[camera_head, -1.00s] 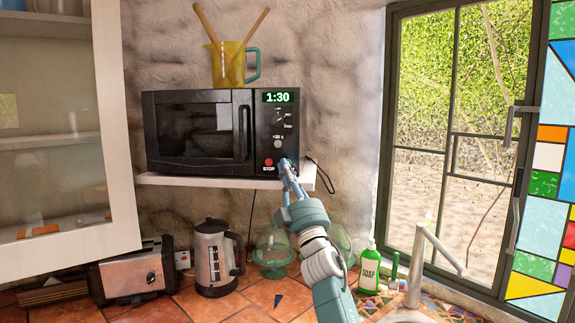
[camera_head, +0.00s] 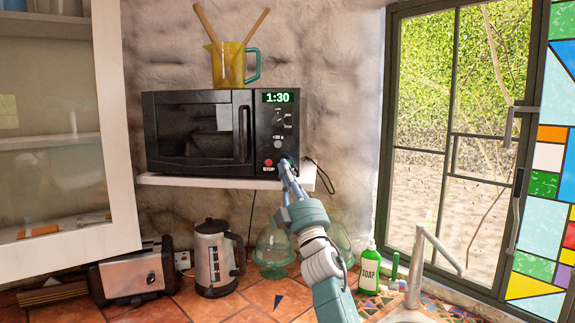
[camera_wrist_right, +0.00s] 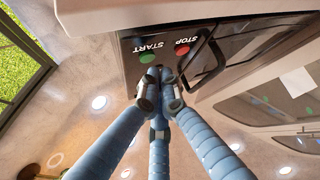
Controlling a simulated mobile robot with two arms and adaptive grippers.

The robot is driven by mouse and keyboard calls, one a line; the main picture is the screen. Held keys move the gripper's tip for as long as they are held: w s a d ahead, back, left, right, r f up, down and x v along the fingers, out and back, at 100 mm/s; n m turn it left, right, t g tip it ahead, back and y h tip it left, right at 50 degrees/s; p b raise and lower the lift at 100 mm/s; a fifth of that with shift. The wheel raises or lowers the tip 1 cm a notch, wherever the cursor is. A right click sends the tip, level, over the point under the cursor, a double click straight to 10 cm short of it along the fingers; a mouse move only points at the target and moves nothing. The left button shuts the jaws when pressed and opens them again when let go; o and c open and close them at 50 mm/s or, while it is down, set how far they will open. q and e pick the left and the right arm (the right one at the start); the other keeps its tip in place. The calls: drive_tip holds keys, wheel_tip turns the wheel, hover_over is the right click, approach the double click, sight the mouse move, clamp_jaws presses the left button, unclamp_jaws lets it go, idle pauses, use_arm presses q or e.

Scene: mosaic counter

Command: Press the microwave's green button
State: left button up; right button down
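The black microwave (camera_head: 200,130) sits on a white shelf, door shut, its display reading 1:30. My right gripper (camera_head: 287,166) reaches up to the lower right of its control panel and covers the green button there. In the right wrist view the green button (camera_wrist_right: 147,57), labelled START, shows clear beside the red STOP button (camera_wrist_right: 182,49). The right gripper's fingertips (camera_wrist_right: 160,85) are drawn together with nothing between them, close to the panel near the green button. I cannot tell whether they touch the panel. My left gripper is not in view.
A yellow jug (camera_head: 229,66) with wooden utensils stands on the microwave. The white shelf (camera_head: 200,182) runs beneath it. A toaster (camera_head: 135,277), kettle (camera_head: 213,262), glass dome (camera_head: 272,247) and green soap bottle (camera_head: 369,270) stand on the counter below. A cabinet door (camera_head: 122,130) is at left.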

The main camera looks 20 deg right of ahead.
drive_tip(key=shift+w+d, duration=0.15)
drive_tip(key=shift+w, duration=0.25)
